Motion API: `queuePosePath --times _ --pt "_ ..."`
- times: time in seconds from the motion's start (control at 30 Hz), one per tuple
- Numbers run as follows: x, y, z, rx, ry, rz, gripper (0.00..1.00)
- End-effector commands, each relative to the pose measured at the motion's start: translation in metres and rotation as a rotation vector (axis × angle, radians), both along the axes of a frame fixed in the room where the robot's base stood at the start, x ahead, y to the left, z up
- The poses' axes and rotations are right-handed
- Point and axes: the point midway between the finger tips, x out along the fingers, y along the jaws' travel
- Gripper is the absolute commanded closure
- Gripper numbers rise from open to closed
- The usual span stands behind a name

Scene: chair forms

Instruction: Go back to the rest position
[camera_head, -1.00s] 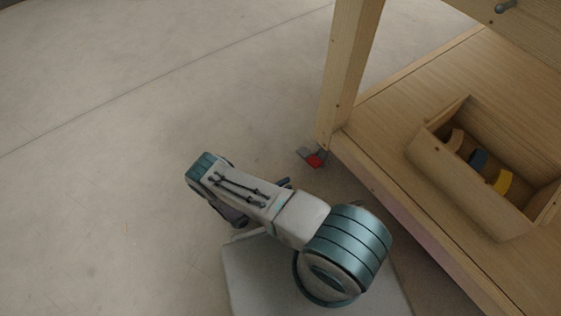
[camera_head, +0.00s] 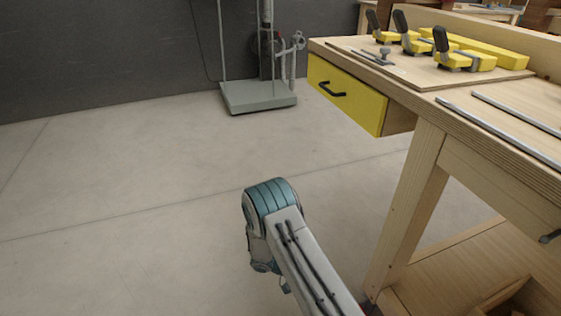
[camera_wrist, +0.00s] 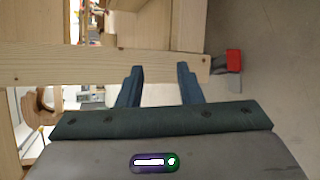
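My gripper (camera_wrist: 159,76) shows in the wrist view with its two dark blue fingers spread apart and nothing between them. A wooden leg (camera_wrist: 90,64) of the workbench lies across the picture behind the fingertips; I cannot tell the exact gap. In the head view my arm reaches up from the bottom edge, left of the workbench leg (camera_head: 411,205), and the gripper itself is hidden.
The workbench top (camera_head: 455,105) carries several yellow clamps (camera_head: 465,60) and metal rods. A yellow drawer (camera_head: 345,94) juts out at its left. A red-and-grey caster (camera_wrist: 233,61) is by the leg. A grey wheeled stand (camera_head: 258,95) is behind; the floor left is clear.

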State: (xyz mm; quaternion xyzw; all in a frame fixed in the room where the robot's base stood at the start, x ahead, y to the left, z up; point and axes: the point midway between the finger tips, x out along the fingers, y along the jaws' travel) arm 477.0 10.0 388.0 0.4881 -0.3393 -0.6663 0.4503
Motion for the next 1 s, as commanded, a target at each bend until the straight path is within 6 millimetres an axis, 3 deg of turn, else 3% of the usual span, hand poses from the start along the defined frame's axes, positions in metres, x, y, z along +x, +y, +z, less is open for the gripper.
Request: queuePosePath --times 0.03,0.3,0.67,1.0 --pt "0.002 -0.001 0.037 0.040 -0.005 -0.031 0.67" --pt "-0.005 -0.006 0.162 0.248 -0.007 -0.150 0.67" --pt "-0.035 -0.013 0.318 0.543 -0.057 -0.236 0.67" --pt "-0.080 -0.019 0.448 0.812 -0.161 -0.237 0.67"
